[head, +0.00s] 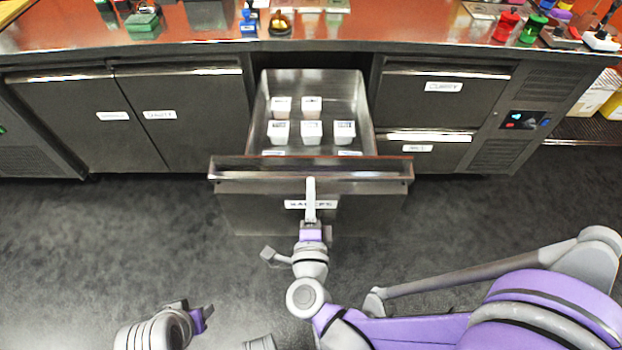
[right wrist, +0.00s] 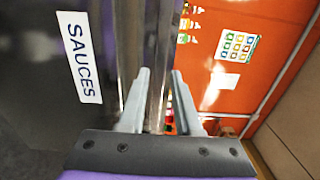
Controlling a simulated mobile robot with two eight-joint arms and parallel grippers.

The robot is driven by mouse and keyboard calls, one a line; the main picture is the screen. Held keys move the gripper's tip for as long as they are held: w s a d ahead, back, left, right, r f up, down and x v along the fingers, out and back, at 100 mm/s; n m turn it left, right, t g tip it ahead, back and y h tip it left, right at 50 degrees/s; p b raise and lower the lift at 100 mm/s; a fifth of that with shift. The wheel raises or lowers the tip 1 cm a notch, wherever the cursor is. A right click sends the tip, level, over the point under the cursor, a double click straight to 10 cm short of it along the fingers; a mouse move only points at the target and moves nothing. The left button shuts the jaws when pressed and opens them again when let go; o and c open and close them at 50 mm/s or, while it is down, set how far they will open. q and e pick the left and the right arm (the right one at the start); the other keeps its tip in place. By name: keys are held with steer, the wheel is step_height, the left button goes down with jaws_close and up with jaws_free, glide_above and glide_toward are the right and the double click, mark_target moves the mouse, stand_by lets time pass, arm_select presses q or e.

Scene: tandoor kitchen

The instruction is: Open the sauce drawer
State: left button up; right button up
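The sauce drawer (head: 340,190) is pulled far out of the counter, with its inside exposed. Its label reads SAUCES in the right wrist view (right wrist: 79,57). Several white containers (head: 311,131) stand inside it. My right gripper (head: 311,181) is at the middle of the drawer's front rail. In the right wrist view its two fingers (right wrist: 159,90) lie on either side of the metal handle bar (right wrist: 160,55) and appear shut on it. My left gripper (head: 192,312) is low at the left, away from the drawer; its fingers are not clear.
Shut cabinet doors (head: 150,115) lie left of the drawer. A shut CURRY drawer (head: 440,100) and another drawer below it (head: 425,148) are on the right. The dark floor (head: 120,230) in front is clear. Small items stand on the countertop.

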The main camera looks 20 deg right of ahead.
arm_select(q)
steer(key=shift+r, duration=0.1)
arm_select(e)
steer(key=v, duration=0.6)
steer(key=shift+s, duration=0.35)
steer(key=shift+w+a+r, duration=0.1)
steer(key=w+a+n+g+y, duration=0.2)
steer(key=w+a+n+y, duration=0.3)
steer(key=n+y, duration=0.75)
steer(key=s+d+f+n+g+h, duration=0.4)
steer(key=s+d+g, duration=0.1)
steer(key=s+d, duration=0.2)
steer(key=s+d+f+n+g+h, duration=0.3)
steer(key=s+d+f+n+g, duration=0.2)
steer(key=s+d+g, duration=0.15)
arm_select(q)
step_height(320, 180, up, 22)
steer(key=w+t+p, duration=0.1)
steer(key=p, duration=1.8)
steer(key=shift+w+p, duration=0.3)
steer(key=shift+w, duration=0.05)
arm_select(e)
step_height(320, 180, up, 22)
steer(key=t, duration=0.1)
steer(key=shift+w, duration=0.35)
